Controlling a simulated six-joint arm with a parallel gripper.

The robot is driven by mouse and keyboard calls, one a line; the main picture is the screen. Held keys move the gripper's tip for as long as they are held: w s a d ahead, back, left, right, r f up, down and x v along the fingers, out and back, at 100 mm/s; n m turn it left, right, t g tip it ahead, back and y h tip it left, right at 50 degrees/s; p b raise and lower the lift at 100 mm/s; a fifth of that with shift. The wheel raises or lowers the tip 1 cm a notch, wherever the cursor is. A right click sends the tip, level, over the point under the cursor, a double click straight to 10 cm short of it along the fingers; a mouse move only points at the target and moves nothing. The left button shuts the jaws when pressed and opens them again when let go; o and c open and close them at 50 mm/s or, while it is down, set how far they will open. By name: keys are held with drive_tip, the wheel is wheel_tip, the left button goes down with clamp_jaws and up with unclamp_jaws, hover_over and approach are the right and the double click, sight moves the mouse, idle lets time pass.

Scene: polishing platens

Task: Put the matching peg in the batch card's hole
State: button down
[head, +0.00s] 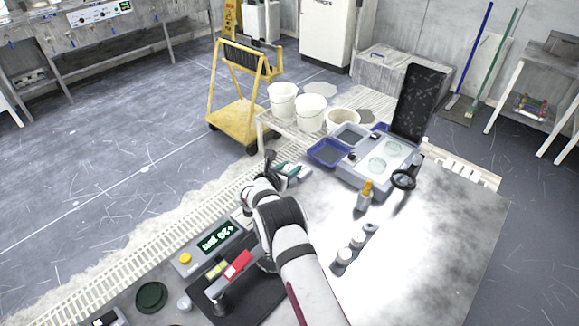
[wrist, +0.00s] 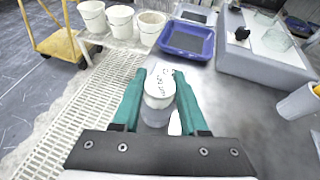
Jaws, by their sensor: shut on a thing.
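My gripper (wrist: 158,92) has two teal fingers and is shut on a short grey cylinder (wrist: 157,103) with a white top that bears dark marks too small to read. In the head view my gripper (head: 291,171) is near the far left edge of the bench, left of the blue trays. My own arm and gripper hide most of the held cylinder there.
A grey machine (head: 370,178) with two round platens and a blue tray (head: 327,152) stand beyond my gripper. A display box (head: 206,251) stands left of my arm. The bench's right side is clear.

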drive_tip(key=shift+f, duration=0.95)
drive_tip(key=shift+c, duration=1.8)
unclamp_jaws()
drive_tip(key=shift+s, duration=0.1)
drive_tip(key=v, duration=1.5)
drive_tip(key=shift+s+a+r, duration=0.15)
drive_tip(key=shift+s+r, duration=0.05)
